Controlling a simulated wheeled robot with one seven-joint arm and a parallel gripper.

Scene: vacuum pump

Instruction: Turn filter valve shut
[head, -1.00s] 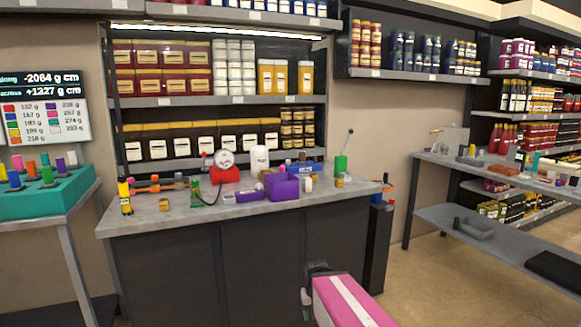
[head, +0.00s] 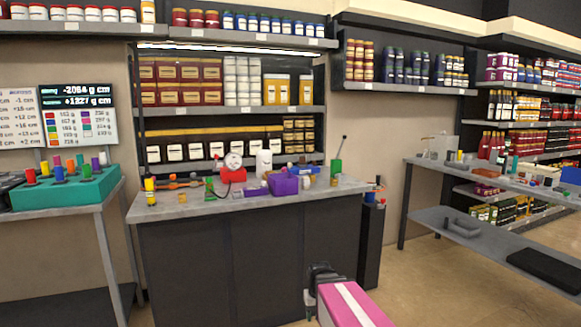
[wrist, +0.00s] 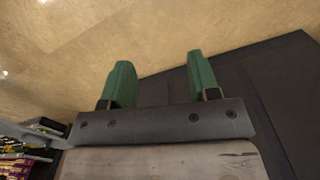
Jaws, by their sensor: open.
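A red unit with a round white gauge (head: 233,168), perhaps the vacuum pump, stands on the grey-topped bench (head: 175,211) in the head view. A small green piece (head: 209,188) stands left of it, with a dark line running between them. The filter valve is too small to tell apart among the bench items. My gripper (wrist: 161,80) shows two green fingers spread apart with nothing between them in the wrist view. In the head view my arm's dark end is low in front of the bench, well away from the red unit.
A purple box (head: 283,185), a white bottle (head: 264,162) and a green block with a lever (head: 336,168) crowd the bench. A table with a teal rack (head: 70,191) stands left. Another table (head: 438,168) stands right. Floor is open at the right front.

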